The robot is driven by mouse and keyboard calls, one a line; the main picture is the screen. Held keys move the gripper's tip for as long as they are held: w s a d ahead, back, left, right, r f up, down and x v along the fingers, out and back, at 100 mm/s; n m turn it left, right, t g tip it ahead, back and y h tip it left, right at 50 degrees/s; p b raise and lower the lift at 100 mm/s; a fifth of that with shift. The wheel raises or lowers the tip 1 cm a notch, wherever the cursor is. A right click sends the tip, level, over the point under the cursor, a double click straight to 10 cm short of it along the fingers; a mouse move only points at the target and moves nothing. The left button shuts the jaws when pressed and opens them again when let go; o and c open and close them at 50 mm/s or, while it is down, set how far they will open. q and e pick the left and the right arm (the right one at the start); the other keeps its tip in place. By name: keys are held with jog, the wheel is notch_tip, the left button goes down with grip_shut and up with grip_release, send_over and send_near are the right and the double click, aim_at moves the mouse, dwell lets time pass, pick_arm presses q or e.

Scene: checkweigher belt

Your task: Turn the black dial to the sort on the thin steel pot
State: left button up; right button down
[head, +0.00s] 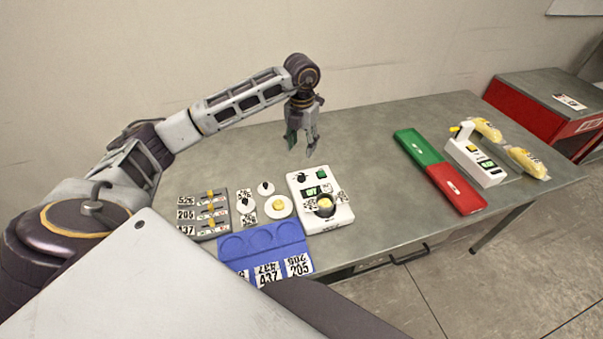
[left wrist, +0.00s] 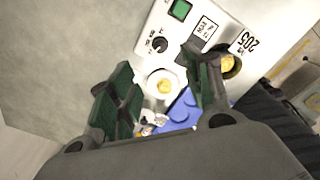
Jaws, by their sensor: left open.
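The black dial (head: 302,178) is on the top of a white checkweigher (head: 338,218), beside a green button; it also shows in the left wrist view (left wrist: 160,45). Its setting is too small to read. A dark metallic pot with yellow contents (head: 325,207) stands at the checkweigher's near end, and in the left wrist view it (left wrist: 230,66) is partly behind a finger. A tag reading 205 is beside it there. My left gripper (head: 301,147) is open and empty, pointing down above the table behind the checkweigher, apart from the dial. My right gripper is out of view.
White lidded and open pots (head: 278,207) stand left of the checkweigher, by a grey rack (head: 204,232) with numbered tags. A blue tray (head: 262,240) lies in front. Green and red trays (head: 455,189) and another white device (head: 476,163) are at right. The table between is clear.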

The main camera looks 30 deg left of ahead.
aim_at(301, 175)
pick_arm(q)
notch_tip(301, 175, down, 12)
jog(key=shift+r+p, duration=0.15)
jog(key=shift+p, duration=0.65)
jog(key=shift+f, duration=0.8)
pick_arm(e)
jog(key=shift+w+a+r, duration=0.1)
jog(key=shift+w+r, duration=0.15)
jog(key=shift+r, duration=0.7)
pick_arm(q)
jog(key=shift+c, duration=0.2)
jog(key=c, duration=0.9)
jog(key=shift+c, duration=0.7)
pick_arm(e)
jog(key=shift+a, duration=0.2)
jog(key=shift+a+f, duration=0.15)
